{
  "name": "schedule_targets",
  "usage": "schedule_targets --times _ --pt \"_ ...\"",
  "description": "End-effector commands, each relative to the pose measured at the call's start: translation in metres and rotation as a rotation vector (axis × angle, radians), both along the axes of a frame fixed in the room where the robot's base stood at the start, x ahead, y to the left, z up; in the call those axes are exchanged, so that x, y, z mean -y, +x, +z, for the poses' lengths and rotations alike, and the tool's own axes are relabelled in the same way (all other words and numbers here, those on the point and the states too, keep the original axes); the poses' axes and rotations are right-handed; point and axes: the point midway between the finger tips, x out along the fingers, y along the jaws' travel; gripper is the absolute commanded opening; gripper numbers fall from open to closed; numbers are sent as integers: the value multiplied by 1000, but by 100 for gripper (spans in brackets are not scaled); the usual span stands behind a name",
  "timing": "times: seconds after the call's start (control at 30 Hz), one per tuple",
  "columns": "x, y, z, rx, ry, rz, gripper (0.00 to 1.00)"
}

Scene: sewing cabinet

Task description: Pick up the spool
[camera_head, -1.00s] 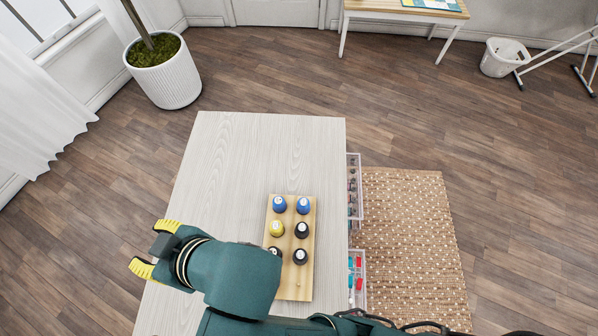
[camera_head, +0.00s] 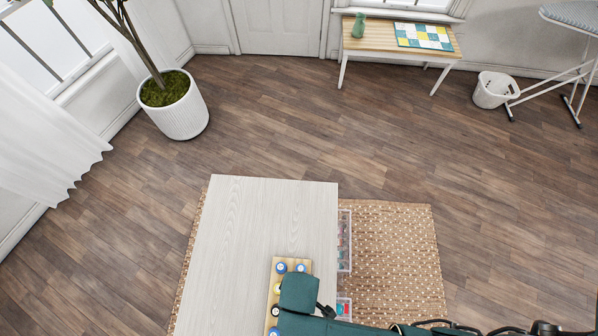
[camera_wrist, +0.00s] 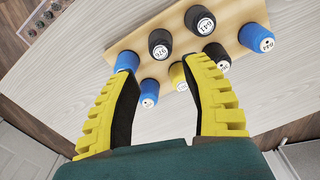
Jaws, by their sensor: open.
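Several spools stand in two rows on a light wooden board (camera_head: 278,262). In the wrist view, my gripper (camera_wrist: 160,74) is open and empty, its yellow fingers reaching toward the board. A blue spool (camera_wrist: 149,92) shows between the fingers, and a yellow spool (camera_wrist: 178,76) is close to the right fingertip. Another blue spool (camera_wrist: 127,62) is at the left fingertip; I cannot tell whether they touch. Black spools (camera_wrist: 160,43) and a further blue spool (camera_wrist: 257,38) stand beyond. In the head view, my arm hides the board's right side and my fingers do not show.
The board lies on a pale wood cabinet top (camera_head: 262,215), clear toward its far end. Clear drawers (camera_head: 344,240) stick out on its right side over a woven rug (camera_head: 395,245). A potted plant (camera_head: 180,115) and a side table (camera_head: 390,38) stand farther off.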

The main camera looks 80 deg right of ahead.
Motion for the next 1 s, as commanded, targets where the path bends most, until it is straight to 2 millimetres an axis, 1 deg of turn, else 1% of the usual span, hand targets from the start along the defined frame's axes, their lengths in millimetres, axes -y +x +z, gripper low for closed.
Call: schedule_targets --times 0.03,0.13,0.37,0.5,0.57,0.67,0.87,0.97,1.0 --pt "0 0 -15 -2 0 0 48" --pt "0 0 -36 -2 0 0 48" --pt "0 1 -61 1 0 0 48" --pt "-2 1 -88 0 0 1 48" --pt "-1 1 -96 1 0 0 48" --pt "-1 1 -103 3 -1 0 48" --pt "-1 1 -103 3 0 0 48" --pt "-1 1 -102 3 0 0 32" --pt "-1 1 -102 3 0 0 24"
